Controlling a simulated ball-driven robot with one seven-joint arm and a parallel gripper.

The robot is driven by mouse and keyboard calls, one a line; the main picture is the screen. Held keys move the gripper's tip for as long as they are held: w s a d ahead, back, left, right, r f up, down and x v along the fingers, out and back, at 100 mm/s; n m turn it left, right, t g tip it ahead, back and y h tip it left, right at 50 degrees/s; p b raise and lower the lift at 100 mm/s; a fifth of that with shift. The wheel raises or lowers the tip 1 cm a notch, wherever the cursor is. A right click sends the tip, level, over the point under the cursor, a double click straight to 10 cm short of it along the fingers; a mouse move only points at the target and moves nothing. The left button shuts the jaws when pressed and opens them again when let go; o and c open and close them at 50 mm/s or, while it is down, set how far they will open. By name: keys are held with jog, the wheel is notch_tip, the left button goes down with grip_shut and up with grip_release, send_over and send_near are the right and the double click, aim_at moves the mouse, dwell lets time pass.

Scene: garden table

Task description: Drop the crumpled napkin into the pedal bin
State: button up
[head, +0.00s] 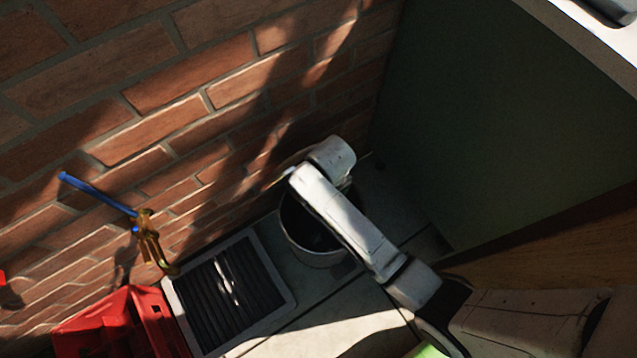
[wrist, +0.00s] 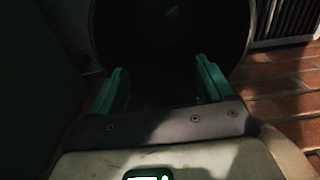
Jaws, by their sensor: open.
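The pedal bin (head: 318,259) is a round, light-rimmed container with a dark inside, standing on the floor near the brick wall. My arm reaches across its opening in the head view, and my gripper is not clearly seen there. In the wrist view my gripper (wrist: 161,68) has its two green fingers apart with nothing between them, pointing at the dark round opening of the bin (wrist: 232,45). A faint pale patch shows deep inside the opening; I cannot tell if it is the crumpled napkin. The napkin is not clearly seen elsewhere.
A dark slatted grate in a pale frame (head: 285,283) lies left of the bin. A brass tap with a blue handle (head: 148,242) sticks out from the brick wall (head: 150,130). A red crate (head: 120,325) stands at lower left. A dark green panel (head: 490,110) closes the right side.

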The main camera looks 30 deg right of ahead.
jog(key=shift+r+p, duration=0.65)
jog(key=shift+r, duration=1.75)
